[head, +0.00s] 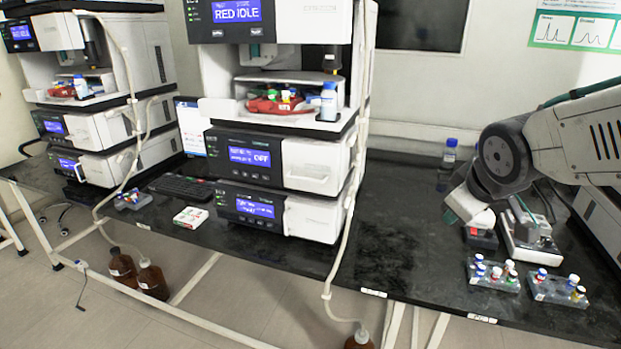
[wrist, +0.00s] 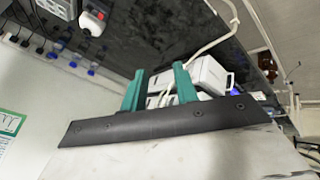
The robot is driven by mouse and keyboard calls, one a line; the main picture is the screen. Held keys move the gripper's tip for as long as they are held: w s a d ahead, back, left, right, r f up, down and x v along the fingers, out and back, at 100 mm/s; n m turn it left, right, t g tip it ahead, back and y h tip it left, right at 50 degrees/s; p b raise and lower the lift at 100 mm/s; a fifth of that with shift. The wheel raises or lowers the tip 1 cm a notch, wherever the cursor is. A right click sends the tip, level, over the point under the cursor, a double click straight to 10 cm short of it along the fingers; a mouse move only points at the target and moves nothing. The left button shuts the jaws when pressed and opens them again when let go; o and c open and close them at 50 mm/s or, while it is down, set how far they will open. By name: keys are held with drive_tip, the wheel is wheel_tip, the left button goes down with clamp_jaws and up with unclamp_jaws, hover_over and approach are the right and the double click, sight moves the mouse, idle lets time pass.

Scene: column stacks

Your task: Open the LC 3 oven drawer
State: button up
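A centre column stack (head: 275,110) shows "RED IDLE" on its top display; a similar stack (head: 90,90) stands at the left. I cannot read which one is LC 3. The centre stack's two lower modules have white front panels, an upper one (head: 318,166) beside a display ending in "OFF" and a lower one (head: 313,219). Both look closed. My gripper (head: 462,207) is at the right, over the bench and well apart from the stacks. In the wrist view my gripper (wrist: 160,88) has its teal fingers apart, with white equipment beyond them.
The bench has vial racks (head: 492,273) and a small white device (head: 527,232) at the right. A blue-capped bottle (head: 449,154) stands behind my gripper. A keyboard (head: 182,187) lies left of the centre stack. A pale tube (head: 345,215) hangs along its right side. Bench front between is clear.

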drive_tip(key=w+a+f+n+t+y, duration=0.1)
drive_tip(key=w+a+n+t+y, duration=0.25)
drive_tip(key=w, duration=0.75)
drive_tip(key=n+y, duration=1)
drive_tip(key=n, duration=0.5)
approach(306, 180)
drive_tip(key=f+x, duration=0.1)
drive_tip(key=x, duration=0.2)
drive_tip(key=shift+t, duration=0.35)
drive_tip(key=x, duration=0.7)
drive_tip(key=shift+w+r, duration=0.15)
drive_tip(key=shift+r, duration=0.15)
clamp_jaws()
